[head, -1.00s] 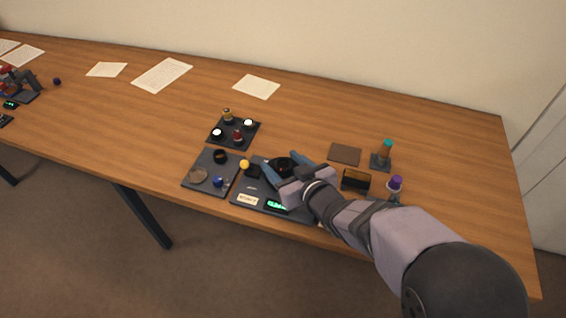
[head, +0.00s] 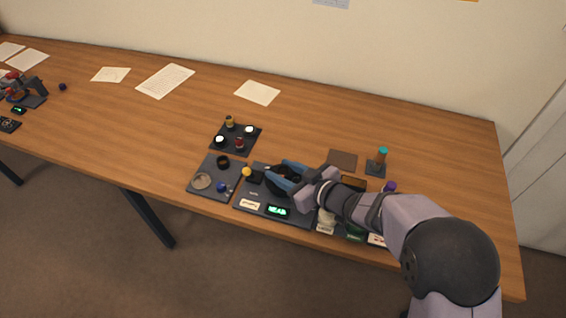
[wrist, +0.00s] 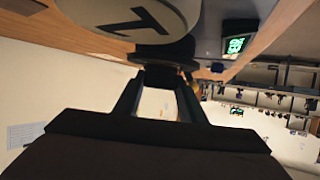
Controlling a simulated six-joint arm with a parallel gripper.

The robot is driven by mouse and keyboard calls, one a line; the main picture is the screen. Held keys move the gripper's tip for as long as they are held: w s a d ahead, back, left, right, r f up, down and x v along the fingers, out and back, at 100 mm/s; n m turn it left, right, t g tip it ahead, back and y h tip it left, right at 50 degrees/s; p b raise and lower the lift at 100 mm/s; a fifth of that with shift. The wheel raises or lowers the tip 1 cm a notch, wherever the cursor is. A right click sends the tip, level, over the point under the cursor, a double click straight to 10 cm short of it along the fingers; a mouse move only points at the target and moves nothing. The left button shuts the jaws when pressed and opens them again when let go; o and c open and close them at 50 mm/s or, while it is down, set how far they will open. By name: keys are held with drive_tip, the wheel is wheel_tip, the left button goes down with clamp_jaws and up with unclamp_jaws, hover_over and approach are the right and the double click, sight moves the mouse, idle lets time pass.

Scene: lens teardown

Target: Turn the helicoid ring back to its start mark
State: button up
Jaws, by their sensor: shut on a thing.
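The lens with its black helicoid ring (head: 285,175) sits on a dark station plate (head: 245,193) near the table's front edge. My gripper (head: 279,174) reaches in from the right, with its blue fingers on either side of the black ring, shut on it. In the wrist view, the two dark fingers of my gripper (wrist: 158,92) flank a dark round part (wrist: 158,73), below a large pale disc with a black mark. The start mark cannot be made out. A green-lit display (head: 277,211) is on the plate's front; it also shows in the wrist view (wrist: 236,44).
A tray (head: 205,193) with small parts lies left of the plate, and another tray (head: 228,147) stands behind it. A yellow ball (head: 246,172) is close by the ring. A brown pad (head: 343,160) and a teal-topped holder (head: 380,160) stand right.

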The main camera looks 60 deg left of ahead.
drive_tip(key=shift+w+r+n+g+h+p, duration=0.2)
drive_tip(key=shift+n+g+h+p, duration=0.2)
drive_tip(key=shift+n+g+p, duration=0.45)
drive_tip(key=shift+s+f+n+g+h, duration=0.1)
drive_tip(key=shift+f+n+g+h, duration=0.15)
drive_tip(key=shift+n+g+h, duration=0.7)
drive_tip(key=n+g+h+b, duration=0.1)
drive_tip(key=n+g+b, duration=0.1)
drive_tip(key=shift+f+n+g, duration=0.15)
drive_tip(key=shift+n+g, duration=0.15)
drive_tip(key=shift+n, duration=0.1)
drive_tip(key=shift+n+g+h+b, duration=0.3)
drive_tip(key=shift+h+b, duration=0.05)
drive_tip(key=shift+b, duration=0.15)
drive_tip(key=shift+s+r+n+g+h+b, duration=0.1)
drive_tip(key=shift+r+n+g+h+b, duration=0.15)
drive_tip(key=shift+n+h+b, duration=0.3)
drive_tip(key=o, duration=1.1)
